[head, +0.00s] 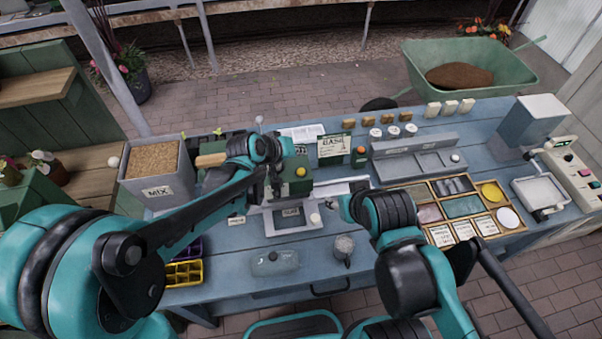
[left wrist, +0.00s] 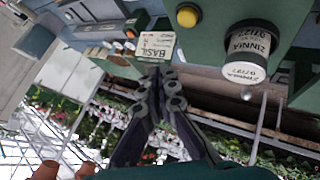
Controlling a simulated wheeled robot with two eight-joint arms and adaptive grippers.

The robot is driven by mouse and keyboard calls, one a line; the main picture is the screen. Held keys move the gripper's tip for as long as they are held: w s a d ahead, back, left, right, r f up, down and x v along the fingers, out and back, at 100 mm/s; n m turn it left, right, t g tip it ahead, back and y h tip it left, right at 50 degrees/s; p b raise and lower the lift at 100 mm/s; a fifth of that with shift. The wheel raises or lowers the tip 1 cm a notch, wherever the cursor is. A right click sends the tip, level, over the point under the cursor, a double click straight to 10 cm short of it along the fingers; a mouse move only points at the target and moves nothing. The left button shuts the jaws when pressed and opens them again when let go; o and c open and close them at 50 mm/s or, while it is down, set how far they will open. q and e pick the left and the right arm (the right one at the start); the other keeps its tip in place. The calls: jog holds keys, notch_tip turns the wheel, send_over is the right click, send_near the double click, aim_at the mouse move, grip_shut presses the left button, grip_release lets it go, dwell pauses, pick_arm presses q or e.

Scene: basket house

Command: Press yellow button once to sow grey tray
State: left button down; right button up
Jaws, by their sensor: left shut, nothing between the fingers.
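The yellow button (head: 300,172) sits on a green box (head: 297,188) at the bench's middle. It also shows near the top of the left wrist view (left wrist: 187,16). My left gripper (head: 274,190) is beside the green box, just left of the button in the head view. In the left wrist view its fingers (left wrist: 160,72) are together and empty, apart from the button. A grey tray-like unit with a dark inset (head: 292,218) lies in front of the green box. My right gripper (head: 340,205) is right of it, its fingers too small to judge.
A jar labelled ZINNIA (left wrist: 249,48) hangs beside the button in the left wrist view. A BASIL card (head: 335,146) and an orange-topped green dispenser (head: 360,157) stand behind. A MIX bin (head: 155,165) is left, a clear bottle (head: 275,262) in front, a wooden sorting tray (head: 460,238) right.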

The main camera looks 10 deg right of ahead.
aim_at(299, 172)
pick_arm(q)
notch_tip(299, 172, down, 6)
jog(key=b, duration=0.4)
dwell(1.2)
jog(key=shift+f+b, duration=0.3)
jog(key=shift+b, duration=0.1)
jog(key=shift+f+b, duration=0.5)
jog(key=shift+f, duration=0.1)
dwell(0.6)
jog(key=shift+r, duration=0.15)
jog(key=shift+r+p, duration=0.7)
jog(key=shift+r, duration=0.15)
jog(key=shift+r+p, duration=1.95)
jog(key=shift+r, duration=0.65)
